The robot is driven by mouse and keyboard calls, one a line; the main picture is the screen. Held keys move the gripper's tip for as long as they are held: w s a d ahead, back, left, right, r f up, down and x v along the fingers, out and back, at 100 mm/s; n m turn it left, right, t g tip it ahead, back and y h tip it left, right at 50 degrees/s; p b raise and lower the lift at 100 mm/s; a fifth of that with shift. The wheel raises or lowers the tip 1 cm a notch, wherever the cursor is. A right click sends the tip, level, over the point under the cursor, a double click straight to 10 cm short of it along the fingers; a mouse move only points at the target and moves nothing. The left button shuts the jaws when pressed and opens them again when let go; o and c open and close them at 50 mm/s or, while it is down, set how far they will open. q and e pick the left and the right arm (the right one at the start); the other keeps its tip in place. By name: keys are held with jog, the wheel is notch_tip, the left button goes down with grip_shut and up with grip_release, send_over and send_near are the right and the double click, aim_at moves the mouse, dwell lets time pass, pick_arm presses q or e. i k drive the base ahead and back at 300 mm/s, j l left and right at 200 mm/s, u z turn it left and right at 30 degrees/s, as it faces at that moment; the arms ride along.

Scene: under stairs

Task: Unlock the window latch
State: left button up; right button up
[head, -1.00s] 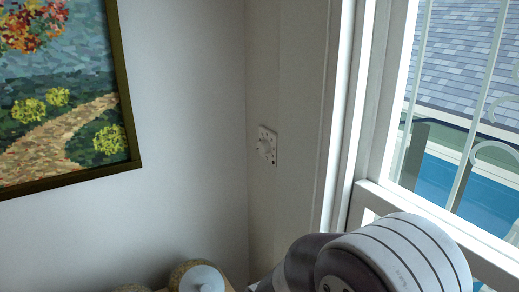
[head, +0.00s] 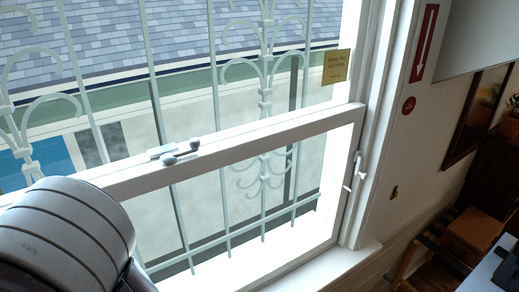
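The window latch (head: 181,152) sits on top of the white meeting rail of the window, left of the picture's middle. The white window sash (head: 285,133) runs up to the right and looks closed at the rail. A large grey rounded link of my own arm fills the lower left and covers the left part of the rail. Neither of my grippers is in view.
Pale metal bars (head: 265,100) stand outside the glass. A handle-like fitting (head: 354,170) is on the right frame. The sill (head: 330,262) looks clear. A wooden chair (head: 440,245) and a blue-grey surface (head: 490,270) stand at lower right.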

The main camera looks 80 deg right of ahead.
aim_at(167, 159)
jog(key=z, duration=2.45)
jog(key=k+l+u, duration=0.15)
jog(key=l, duration=0.2)
jog(key=i, duration=0.05)
